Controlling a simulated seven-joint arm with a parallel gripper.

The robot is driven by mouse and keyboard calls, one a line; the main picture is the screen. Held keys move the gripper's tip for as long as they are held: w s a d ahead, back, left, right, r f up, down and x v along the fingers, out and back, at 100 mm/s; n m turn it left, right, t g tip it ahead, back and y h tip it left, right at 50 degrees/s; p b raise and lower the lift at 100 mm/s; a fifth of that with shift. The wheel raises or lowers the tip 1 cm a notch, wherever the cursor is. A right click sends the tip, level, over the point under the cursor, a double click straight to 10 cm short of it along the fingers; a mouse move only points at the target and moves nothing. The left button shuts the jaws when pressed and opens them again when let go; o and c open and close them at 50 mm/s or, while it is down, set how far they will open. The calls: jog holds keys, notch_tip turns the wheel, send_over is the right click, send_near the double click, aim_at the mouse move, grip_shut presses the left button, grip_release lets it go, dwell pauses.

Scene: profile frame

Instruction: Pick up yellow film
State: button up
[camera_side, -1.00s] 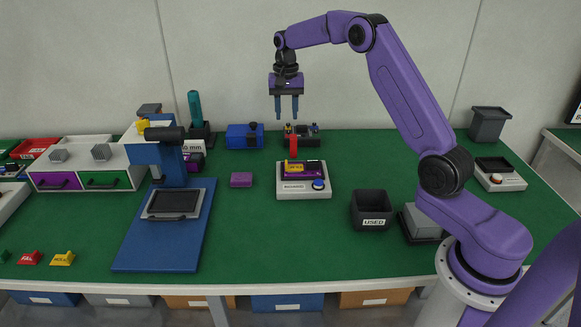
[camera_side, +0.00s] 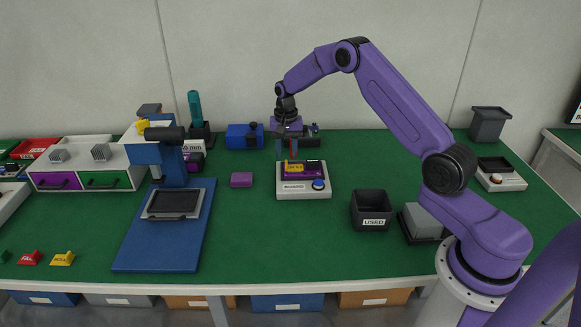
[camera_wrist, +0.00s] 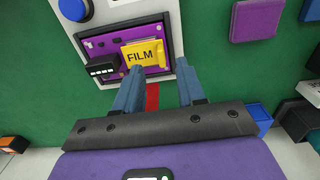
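The yellow film (camera_wrist: 144,56), a flat block marked FILM, sits on a purple plate (camera_wrist: 103,51) in a white fixture (camera_wrist: 108,11). In the side view the film (camera_side: 293,168) is small and partly hard to make out near my fingertips. My gripper (camera_side: 288,153) points down from above, just behind the film. Its blue-grey fingers are apart and empty. In the wrist view my gripper (camera_wrist: 160,68) has its left fingertip overlapping the film's lower edge and its right fingertip to the right of it. I cannot tell whether they touch.
A black block (camera_wrist: 103,68) sits beside the film on the plate. The fixture has a blue button (camera_side: 318,184). A purple block (camera_side: 241,180) lies to the left and a black USED bin (camera_side: 371,211) to the right. Green table (camera_side: 270,235) in front is clear.

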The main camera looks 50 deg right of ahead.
aim_at(286, 161)
jog(key=shift+a+f, duration=0.1)
jog(key=shift+f, duration=1.9)
grip_shut()
jog(key=shift+r, duration=0.1)
jog(key=shift+r, duration=0.45)
notch_tip(286, 161, up, 2)
jog(key=shift+r, duration=0.1)
jog(key=s+a+r, duration=0.3)
jog(key=s+r, duration=0.7)
jog(key=s, duration=0.4)
notch_tip(286, 161, up, 8)
jog(key=shift+w+d, duration=0.15)
jog(key=shift+d, duration=0.05)
